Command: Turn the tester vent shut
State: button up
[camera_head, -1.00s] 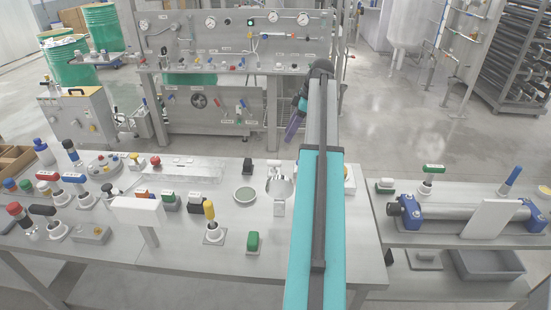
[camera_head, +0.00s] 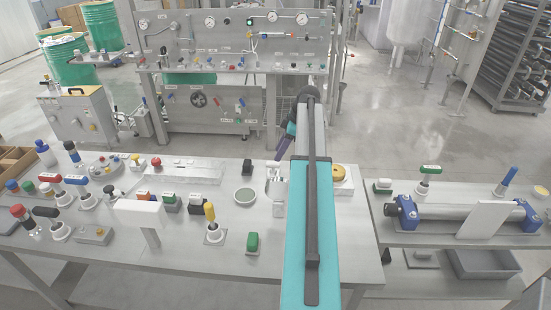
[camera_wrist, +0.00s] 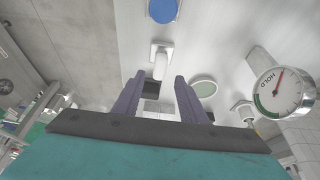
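My gripper (camera_wrist: 159,76) shows in the wrist view as two purple fingers standing apart, with nothing held between them. In the head view the gripper (camera_head: 284,141) is partly hidden by my arm, above the back edge of the bench. A small white fitting (camera_wrist: 160,62) on a pale plate lies beyond the fingertips in the wrist view; I cannot tell whether it is the tester vent. A round gauge marked HOLD (camera_wrist: 284,92) stands to the right in that view. In the head view a silver fitting (camera_head: 274,187) beside my arm is partly covered. No vent label is readable.
A round green-grey disc (camera_head: 245,195) lies on the bench, near a black block (camera_head: 247,168). A yellow-handled valve (camera_head: 210,213) and a green block (camera_head: 253,243) stand nearer. A yellow round part (camera_head: 340,172) is right of my arm. A blue disc (camera_wrist: 162,9) tops the wrist view.

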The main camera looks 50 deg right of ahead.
aim_at(274, 162)
jog(key=shift+p+x, duration=0.7)
jog(key=shift+x, duration=1.95)
grip_shut()
